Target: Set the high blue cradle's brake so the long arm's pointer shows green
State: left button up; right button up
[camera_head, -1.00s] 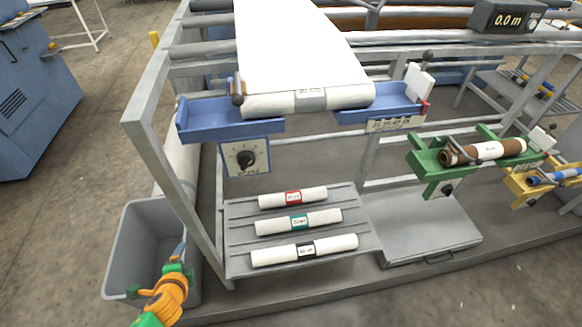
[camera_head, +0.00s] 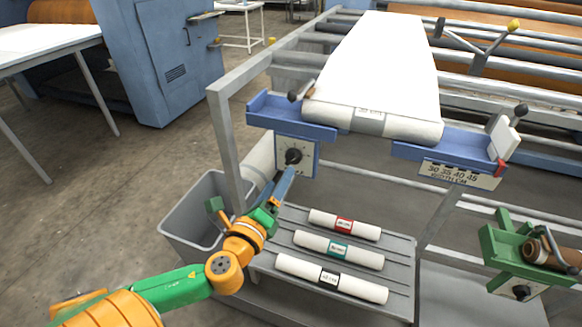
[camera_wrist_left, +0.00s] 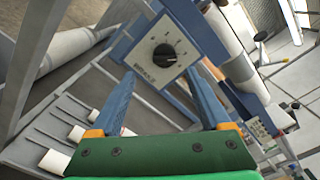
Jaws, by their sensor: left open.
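The high blue cradle (camera_head: 460,145) holds a white roll (camera_head: 400,128) whose web runs up and back. A white brake plate with a black knob (camera_head: 293,156) hangs under its left end. My left gripper (camera_head: 286,178) is just below and in front of this knob, its fingers pointing up at it. In the left wrist view the black knob (camera_wrist_left: 164,56) lies ahead, between the lines of the two open blue fingers (camera_wrist_left: 160,78); they look apart from it. A grey arm with a yellow ball (camera_head: 514,25) stands at the back right; I see no green scale. My right gripper is out of view.
A grey bin (camera_head: 185,215) stands left of the frame's upright post (camera_head: 225,140). Below the cradle, a shelf (camera_head: 400,250) holds white rolls with coloured labels. A green cradle (camera_head: 500,250) with a brown roll is at the right.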

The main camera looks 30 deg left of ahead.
aim_at(291, 162)
pick_arm(q)
jog(key=x, duration=0.2)
jog(key=p+x, duration=0.1)
jog(key=x, duration=0.3)
jog(key=shift+w+d+r, duration=0.15)
jog(key=shift+d+r, duration=0.05)
jog(key=shift+r, duration=0.2)
jog(key=shift+w+f, duration=0.1)
jog(key=shift+w, duration=0.3)
jog(key=shift+s, duration=0.1)
grip_shut()
